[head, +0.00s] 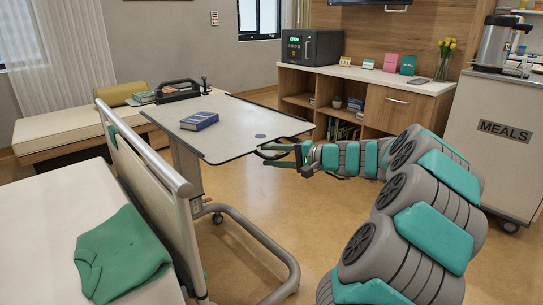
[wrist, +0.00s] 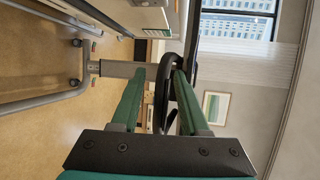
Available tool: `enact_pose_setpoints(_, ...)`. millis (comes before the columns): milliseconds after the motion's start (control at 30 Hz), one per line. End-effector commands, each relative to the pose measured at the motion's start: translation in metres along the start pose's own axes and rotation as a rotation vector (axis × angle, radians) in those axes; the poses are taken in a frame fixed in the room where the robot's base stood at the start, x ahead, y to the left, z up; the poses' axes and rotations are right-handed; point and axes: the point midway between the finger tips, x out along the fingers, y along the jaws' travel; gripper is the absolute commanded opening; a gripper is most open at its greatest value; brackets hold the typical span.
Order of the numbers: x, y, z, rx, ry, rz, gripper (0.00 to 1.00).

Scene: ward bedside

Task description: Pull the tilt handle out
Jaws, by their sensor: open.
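The overbed table (head: 245,130) has a pale top with a dark rim. A dark curved bar, which looks like the tilt handle (head: 268,156), shows at its near right edge. My gripper (head: 264,156) is open at that edge, its green fingers pointing left towards the bar. In the wrist view, the dark bar (wrist: 197,112) curves close beside the right finger of my gripper (wrist: 160,74) and is partly hidden by it. I cannot tell whether the bar lies between the fingers or touches one.
A blue book (head: 199,121) and a black-handled tray item (head: 178,90) are on the tabletop. The bed with its rail (head: 140,145) and a green garment (head: 120,255) is at left. A meals cart (head: 500,150) stands at right.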

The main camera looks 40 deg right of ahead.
Motion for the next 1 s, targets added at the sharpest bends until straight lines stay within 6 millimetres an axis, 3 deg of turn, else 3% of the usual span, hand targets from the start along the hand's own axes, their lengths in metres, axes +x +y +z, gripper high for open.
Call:
enact_pose_setpoints(133,-0.0001,-0.0001,0.0002,0.0,-0.001,0.0,0.45)
enact_pose_setpoints(533,-0.0002,0.0,0.0004,0.0,-0.001,0.0,0.0)
enact_pose_setpoints(1000,-0.0001,0.0002,0.0005,0.0,-0.002,0.0,0.0)
